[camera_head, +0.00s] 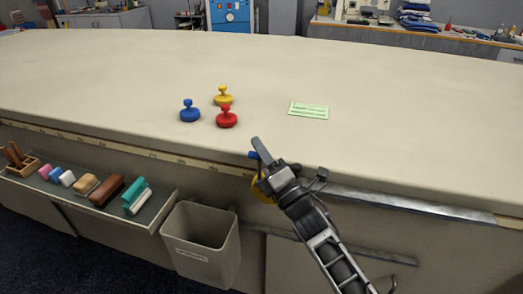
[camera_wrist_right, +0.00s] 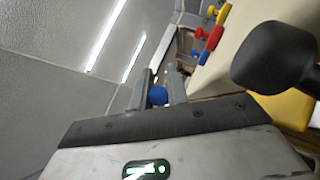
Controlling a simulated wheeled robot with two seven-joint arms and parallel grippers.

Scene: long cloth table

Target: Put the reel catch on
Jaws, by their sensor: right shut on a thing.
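My right gripper (camera_head: 262,155) is at the table's front edge, right of the middle of the head view. It is shut on a small blue knob (camera_head: 252,155), which shows as a round blue end between the two fingers in the right wrist view (camera_wrist_right: 158,96). A yellow curved part (camera_head: 259,190) shows just below, partly hidden behind my gripper; it may be the reel. I cannot tell whether the blue knob touches it. A large yellow surface also shows in the right wrist view (camera_wrist_right: 287,108), partly behind a dark rounded part (camera_wrist_right: 275,58). My left gripper is out of view.
Blue (camera_head: 190,113), red (camera_head: 227,118) and yellow (camera_head: 223,97) knobbed weights and a green card (camera_head: 309,111) lie on the cloth table (camera_head: 400,110). A tray (camera_head: 85,212) of brushes and blocks and a grey bin (camera_head: 201,247) are below the front edge, left of my arm.

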